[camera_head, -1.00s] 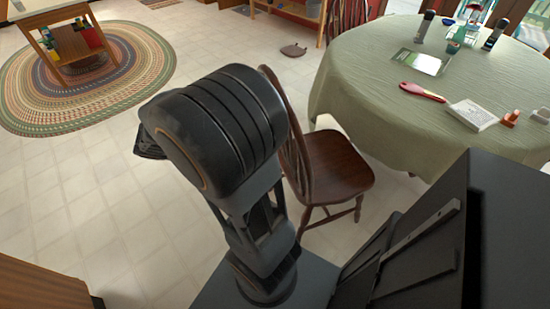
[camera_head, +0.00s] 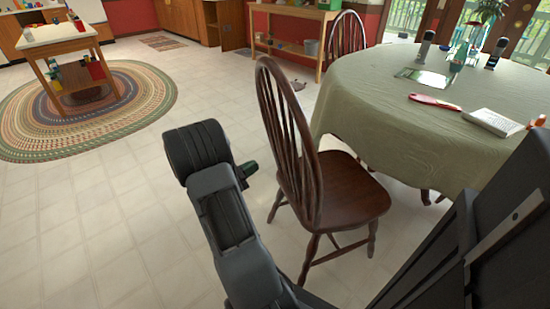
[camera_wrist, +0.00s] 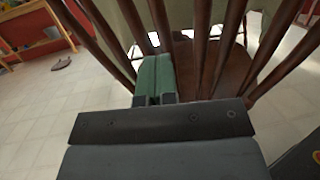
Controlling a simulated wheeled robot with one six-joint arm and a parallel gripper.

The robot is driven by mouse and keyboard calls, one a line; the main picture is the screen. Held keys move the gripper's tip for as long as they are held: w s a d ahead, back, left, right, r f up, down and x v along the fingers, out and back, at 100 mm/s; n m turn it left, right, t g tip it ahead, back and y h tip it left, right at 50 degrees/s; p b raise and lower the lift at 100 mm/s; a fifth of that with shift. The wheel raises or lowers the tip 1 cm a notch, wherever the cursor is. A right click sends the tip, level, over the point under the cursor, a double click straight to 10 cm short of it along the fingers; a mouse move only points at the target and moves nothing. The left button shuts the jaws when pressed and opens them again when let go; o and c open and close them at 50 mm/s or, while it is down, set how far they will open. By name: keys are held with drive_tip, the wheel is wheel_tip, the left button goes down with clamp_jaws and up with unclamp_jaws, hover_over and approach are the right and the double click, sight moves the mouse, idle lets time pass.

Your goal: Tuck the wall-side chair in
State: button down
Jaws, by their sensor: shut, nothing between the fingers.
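A dark brown wooden chair (camera_head: 345,192) stands in front of me, its spindled back toward my arm and its seat toward the round table with a green cloth (camera_head: 385,110). The seat's far side reaches near the hanging cloth. My gripper (camera_head: 250,168) is beside the left of the chair's back, mostly hidden behind my arm. In the wrist view my gripper's green fingers (camera_wrist: 154,62) are shut and empty, pointing at the spindles of the chair's back (camera_wrist: 205,50). I cannot tell whether they touch. A second chair (camera_head: 347,36) stands behind the table.
The tabletop holds a red-handled brush (camera_head: 434,102), a white book (camera_head: 492,122) and bottles. A small brown thing (camera_head: 298,85) lies on the floor. A wooden cart (camera_head: 72,72) stands on an oval braided rug (camera_head: 150,100) at the left. Tiled floor between is clear.

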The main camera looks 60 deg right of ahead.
drive_tip(key=b+x, duration=0.2)
drive_tip(key=x, duration=0.7)
drive_tip(key=shift+s+d, duration=0.1)
drive_tip(key=shift+d, duration=0.05)
